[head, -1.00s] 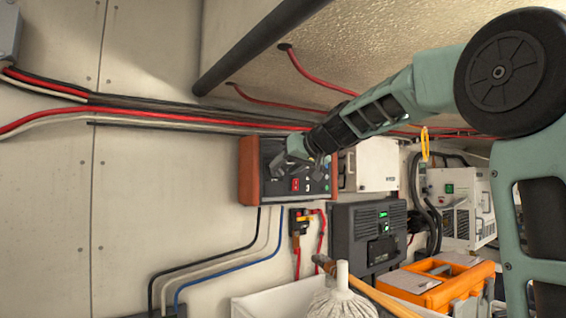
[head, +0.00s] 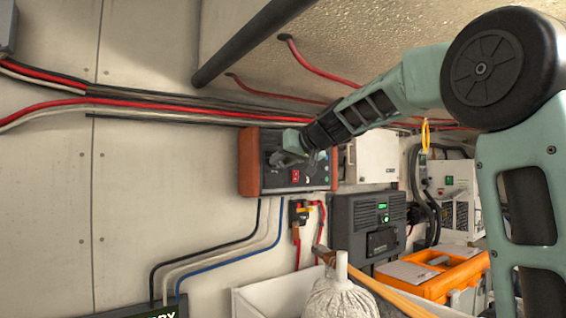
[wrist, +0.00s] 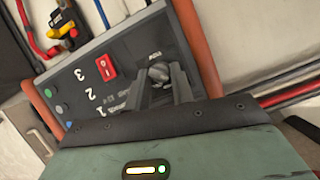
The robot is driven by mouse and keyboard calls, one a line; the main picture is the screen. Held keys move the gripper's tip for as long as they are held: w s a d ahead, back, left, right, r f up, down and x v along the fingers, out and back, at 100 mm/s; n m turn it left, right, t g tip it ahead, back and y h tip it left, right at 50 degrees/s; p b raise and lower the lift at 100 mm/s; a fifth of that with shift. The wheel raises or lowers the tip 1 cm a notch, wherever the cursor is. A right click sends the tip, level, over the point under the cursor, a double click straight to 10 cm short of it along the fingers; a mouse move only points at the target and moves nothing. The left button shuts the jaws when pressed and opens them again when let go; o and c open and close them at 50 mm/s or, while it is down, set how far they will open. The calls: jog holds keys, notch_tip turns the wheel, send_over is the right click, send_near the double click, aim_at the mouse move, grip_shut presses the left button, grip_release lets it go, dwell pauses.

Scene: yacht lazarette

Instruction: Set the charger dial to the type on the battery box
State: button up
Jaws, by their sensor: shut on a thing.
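The charger is a dark panel with orange-red ends (head: 246,164), mounted on the wall in the middle of the head view. In the wrist view its panel (wrist: 75,80) appears upside down, with a red switch, the numbers 1, 2 and 3, and small round buttons. My gripper (head: 283,158) is at the panel's upper left part in the head view. In the wrist view my gripper (wrist: 163,84) is shut on the round grey dial (wrist: 158,71). The dial's pointer and its small lettering cannot be read. A dark box (head: 140,315) with cut-off pale lettering shows at the bottom edge.
A white box (head: 376,160) hangs right of the charger. Red cables and a black pipe run above.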

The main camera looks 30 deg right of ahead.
jog(key=shift+f+b, duration=0.1)
jog(key=shift+b, duration=0.2)
jog(key=m+b, duration=0.1)
jog(key=m+y+b, duration=0.1)
jog(key=b, duration=0.1)
jog(key=shift+d+f+b, duration=0.15)
jog(key=shift+f+b, duration=0.05)
jog(key=shift+b, duration=0.1)
jog(key=shift+d+r+m+t+y+b, duration=0.15)
jog(key=shift+m+t+y+b, duration=0.25)
jog(key=shift+m+y+b, duration=1.35)
jog(key=shift+m+h+b, duration=0.35)
jog(key=shift+b, duration=0.2)
jog(key=o, duration=0.9)
jog(key=shift+o, duration=0.2)
